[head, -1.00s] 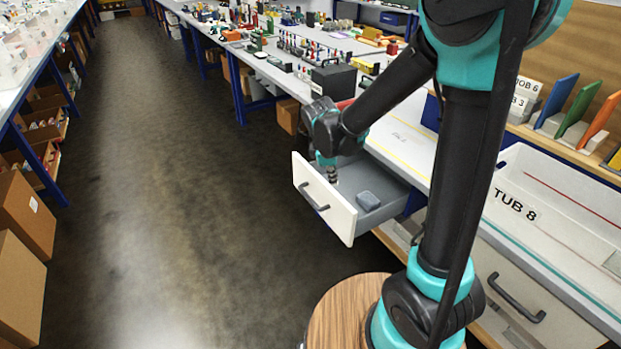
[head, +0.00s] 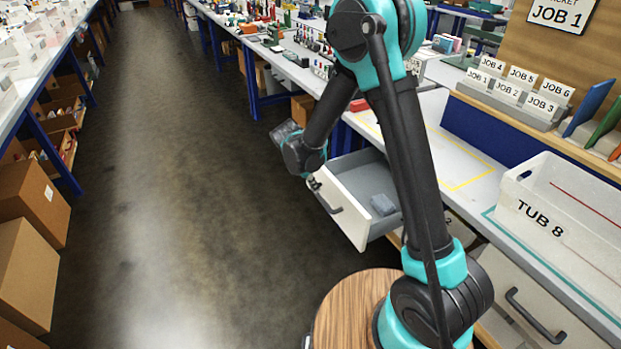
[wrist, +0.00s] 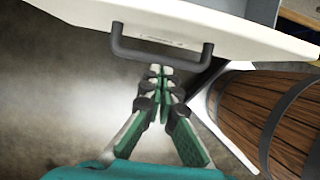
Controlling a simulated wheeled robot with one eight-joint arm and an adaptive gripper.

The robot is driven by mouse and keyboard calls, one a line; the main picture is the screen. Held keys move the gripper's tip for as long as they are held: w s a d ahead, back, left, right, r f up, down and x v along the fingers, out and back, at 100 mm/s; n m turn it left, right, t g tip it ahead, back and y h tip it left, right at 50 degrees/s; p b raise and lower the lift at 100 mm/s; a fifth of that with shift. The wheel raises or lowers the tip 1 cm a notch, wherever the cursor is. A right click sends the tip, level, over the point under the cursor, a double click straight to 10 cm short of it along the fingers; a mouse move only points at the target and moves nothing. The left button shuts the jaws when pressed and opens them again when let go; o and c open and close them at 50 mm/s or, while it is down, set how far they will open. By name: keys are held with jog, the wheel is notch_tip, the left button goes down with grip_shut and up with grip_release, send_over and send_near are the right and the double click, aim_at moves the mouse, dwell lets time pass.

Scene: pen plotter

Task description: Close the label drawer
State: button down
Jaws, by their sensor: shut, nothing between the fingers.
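The label drawer stands pulled open from under the bench, with a white front panel (head: 350,222) and a dark bar handle (head: 327,198). A small grey block (head: 383,205) lies inside it. My gripper (head: 314,184) is outside the drawer, in front of its panel near the far end of the handle. In the wrist view my gripper (wrist: 160,72) has its fingertips together and empty, right by the handle (wrist: 160,56) on the white panel (wrist: 215,28). I cannot tell whether they touch it.
The bench above the drawer carries a white tub marked TUB 8 (head: 555,205) and job card holders (head: 512,92). My wood-topped base is close to the drawer. The aisle floor (head: 190,200) is clear; cardboard boxes (head: 30,265) stand at left.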

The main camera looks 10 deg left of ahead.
aim_at(331, 195)
jog(key=d+f, duration=0.1)
jog(key=w+d+f, duration=0.1)
jog(key=shift+w+d, duration=0.3)
jog(key=shift+d, duration=0.05)
jog(key=shift+w+d, duration=0.5)
jog(key=shift+d, duration=0.2)
jog(key=w+d, duration=0.7)
jog(key=d, duration=0.4)
jog(key=w+d, duration=0.8)
jog(key=d, duration=0.3)
jog(key=shift+w+d, duration=0.2)
jog(key=shift+d, duration=0.2)
jog(key=shift+w+r, duration=0.1)
